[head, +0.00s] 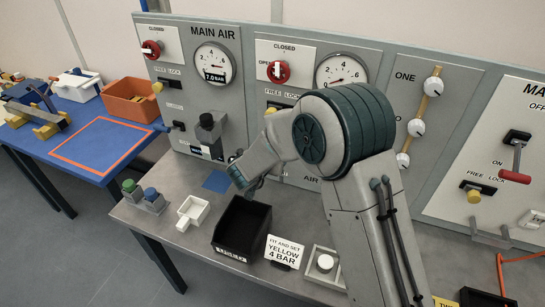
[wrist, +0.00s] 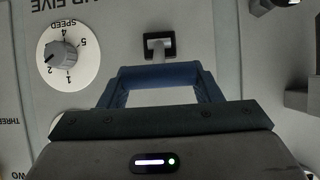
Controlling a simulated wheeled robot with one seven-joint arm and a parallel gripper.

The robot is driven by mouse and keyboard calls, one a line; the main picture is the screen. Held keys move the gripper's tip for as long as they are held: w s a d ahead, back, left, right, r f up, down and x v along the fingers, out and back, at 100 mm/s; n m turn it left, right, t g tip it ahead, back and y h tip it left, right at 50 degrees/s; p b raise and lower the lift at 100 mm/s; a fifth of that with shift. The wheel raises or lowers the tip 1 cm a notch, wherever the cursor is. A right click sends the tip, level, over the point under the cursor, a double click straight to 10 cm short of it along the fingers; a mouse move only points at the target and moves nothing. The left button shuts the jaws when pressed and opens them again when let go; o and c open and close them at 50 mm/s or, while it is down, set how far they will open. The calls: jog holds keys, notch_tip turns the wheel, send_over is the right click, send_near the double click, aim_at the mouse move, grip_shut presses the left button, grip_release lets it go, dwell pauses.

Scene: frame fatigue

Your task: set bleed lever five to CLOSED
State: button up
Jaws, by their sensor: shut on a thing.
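In the wrist view a small lever (wrist: 159,45) with a grey stem sticks out of a dark slot in the grey panel. A partly cut label reading FIVE, upside down, is at the upper left. In the head view my arm covers this part of the panel, and the fingertips are not clearly seen.
A white speed dial (wrist: 66,57) is close to the left of my fingers. In the head view a black bin (head: 242,228), a white tray (head: 193,211) and a yellow 4 bar sign (head: 284,251) stand on the bench. An orange bin (head: 130,99) is on the blue table.

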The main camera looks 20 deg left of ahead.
jog(key=shift+w+r, duration=0.15)
jog(key=shift+r, duration=0.1)
jog(key=o, duration=1.3)
jog(key=shift+o, duration=0.4)
jog(key=shift+f, duration=0.2)
jog(key=shift+s+r, duration=0.1)
jog(key=shift+s, duration=0.2)
jog(key=b+v, duration=0.1)
jog(key=v, duration=1.2)
jog(key=shift+s, duration=0.1)
